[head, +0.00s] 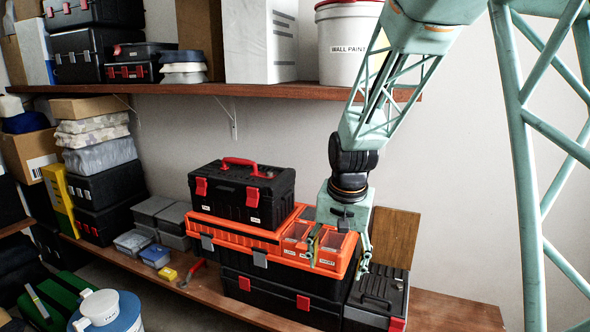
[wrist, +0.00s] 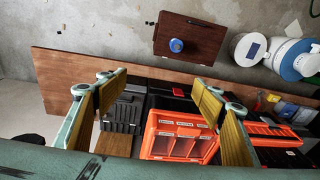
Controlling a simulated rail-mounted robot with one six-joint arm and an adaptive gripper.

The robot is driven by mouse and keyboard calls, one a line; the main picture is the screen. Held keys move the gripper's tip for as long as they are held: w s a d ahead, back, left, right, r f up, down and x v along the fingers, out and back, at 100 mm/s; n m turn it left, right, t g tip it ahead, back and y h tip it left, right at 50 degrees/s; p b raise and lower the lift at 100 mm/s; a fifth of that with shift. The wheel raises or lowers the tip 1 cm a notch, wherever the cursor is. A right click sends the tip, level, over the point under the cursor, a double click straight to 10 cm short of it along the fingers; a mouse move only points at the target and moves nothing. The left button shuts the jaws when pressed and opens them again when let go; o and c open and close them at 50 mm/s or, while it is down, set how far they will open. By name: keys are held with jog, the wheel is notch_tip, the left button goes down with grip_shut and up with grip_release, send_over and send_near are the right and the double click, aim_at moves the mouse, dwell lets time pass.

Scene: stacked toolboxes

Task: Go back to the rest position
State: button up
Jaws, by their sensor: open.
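My gripper (head: 338,262) hangs from my arm in front of the stacked toolboxes, its two fingers spread apart. In the wrist view my gripper (wrist: 158,92) is open with nothing between its yellow-padded fingers. An orange organizer (head: 236,232) with clear-lidded compartments lies on the stack just behind and beside the fingers; it also shows in the wrist view (wrist: 160,120). A black toolbox (head: 235,209) with red handle and latches stands on its left part. Whether the fingers touch the organizer cannot be told.
Black boxes with red latches (head: 265,295) are under the organizer. A black case (head: 380,290) stands at their right. A wooden shelf (head: 290,90) with a paint bucket (head: 346,50) runs above.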

jog(key=s+d+r+n+t, duration=0.1)
jog(key=s+d+r, duration=0.2)
jog(key=s+r, duration=0.6)
jog(key=s+d+r+n, duration=0.1)
jog(key=s+d+r, duration=0.3)
jog(key=s+r, duration=0.5)
jog(key=s+d+r+n+t, duration=0.1)
jog(key=s+d, duration=0.2)
jog(key=s, duration=1.9)
jog(key=shift+s+r+n, duration=0.15)
jog(key=shift+s+n, duration=0.05)
jog(key=shift+n, duration=0.2)
dwell(0.7)
